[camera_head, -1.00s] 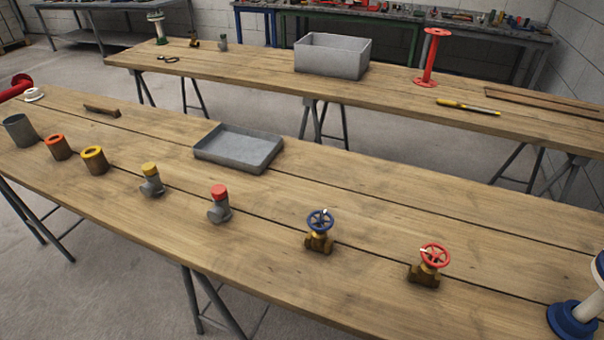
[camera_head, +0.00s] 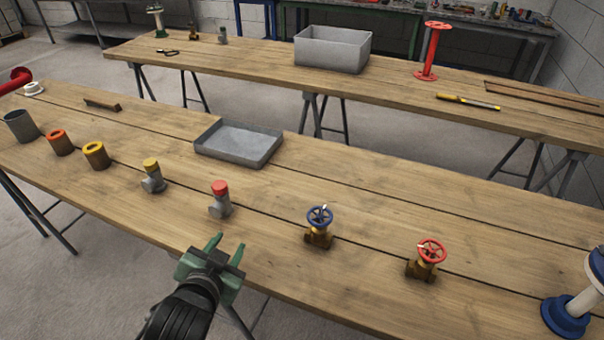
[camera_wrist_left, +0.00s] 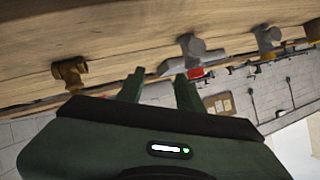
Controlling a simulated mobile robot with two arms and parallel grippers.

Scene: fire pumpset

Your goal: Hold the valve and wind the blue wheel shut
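The valve with the blue wheel has a brass body (camera_head: 318,239) and stands upright on the near wooden table. Its blue wheel (camera_head: 320,216) is on top, with a small pale mark on it. My left gripper (camera_head: 228,246) is at the near table's front edge, to the left of and nearer than this valve, apart from it. Its green fingers are apart with nothing between them; they also show in the left wrist view (camera_wrist_left: 160,84). A brass valve body (camera_wrist_left: 70,72) shows at the left there, its wheel not visible. My right gripper is not in view.
A brass valve with a red wheel (camera_head: 431,250) stands to the right. A red-capped grey fitting (camera_head: 220,200) and a yellow-capped one (camera_head: 152,176) stand to the left. A grey tray (camera_head: 238,145) lies behind. The tabletop around the blue-wheel valve is clear.

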